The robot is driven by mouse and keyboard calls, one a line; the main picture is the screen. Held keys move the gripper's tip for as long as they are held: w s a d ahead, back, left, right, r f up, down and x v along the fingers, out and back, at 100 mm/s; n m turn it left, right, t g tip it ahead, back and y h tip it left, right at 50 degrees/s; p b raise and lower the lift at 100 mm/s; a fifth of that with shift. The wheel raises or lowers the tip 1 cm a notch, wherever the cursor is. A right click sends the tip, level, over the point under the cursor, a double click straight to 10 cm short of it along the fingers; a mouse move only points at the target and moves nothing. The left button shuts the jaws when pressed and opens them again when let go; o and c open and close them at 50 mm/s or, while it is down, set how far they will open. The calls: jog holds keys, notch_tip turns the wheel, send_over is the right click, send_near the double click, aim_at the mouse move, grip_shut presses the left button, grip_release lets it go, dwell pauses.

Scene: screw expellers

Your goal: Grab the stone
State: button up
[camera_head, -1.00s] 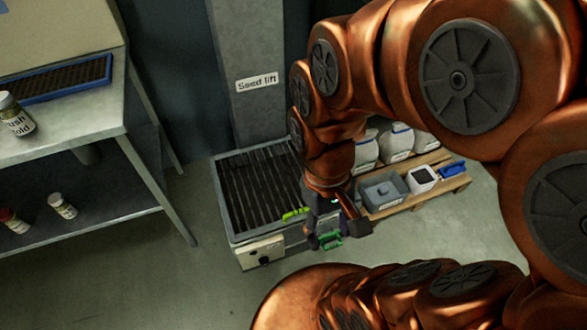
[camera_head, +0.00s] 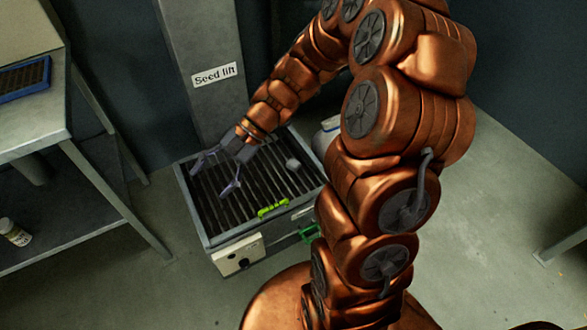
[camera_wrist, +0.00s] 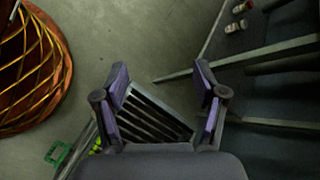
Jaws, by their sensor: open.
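A small pale grey lump, which looks like the stone (camera_head: 293,164), lies on the dark slatted grate (camera_head: 262,178) of the box below the "Seed lift" column. It sits toward the right back of the grate in the head view. My gripper (camera_head: 214,178) is open and empty over the left part of the grate, to the left of the stone and apart from it. In the wrist view my gripper (camera_wrist: 162,82) has its fingers spread, with slats and floor beyond. The stone is not visible in the wrist view.
A yellow-green piece (camera_head: 273,208) lies at the grate's front edge. A green handle (camera_head: 308,233) sticks out at the box's front right. A metal table (camera_head: 85,170) stands on the left, with a white bottle (camera_head: 15,232) on its lower shelf. Open floor lies between table and box.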

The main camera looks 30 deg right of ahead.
jog(key=w+d+f+m+t+y+b, duration=0.2)
jog(key=w+d+f+m+t, duration=0.4)
jog(key=w, duration=0.3)
jog(key=m+t+h+b, duration=0.5)
jog(key=m+t+h, duration=0.2)
jog(key=m, duration=0.9)
send_near(288, 162)
jog(key=w+f, duration=0.2)
jog(key=shift+w+a+f, duration=0.2)
jog(key=shift+w, duration=0.1)
jog(key=shift+w+f, duration=0.15)
jog(key=shift+f, duration=0.05)
jog(key=shift+r+b+x, duration=0.15)
jog(key=shift+b+x, duration=0.65)
jog(key=shift+x, duration=1.05)
jog(key=shift+r+b+x, duration=0.15)
jog(key=shift+b+x, duration=0.6)
jog(key=shift+x, duration=1.05)
jog(key=shift+w, duration=0.1)
jog(key=shift+c, duration=0.4)
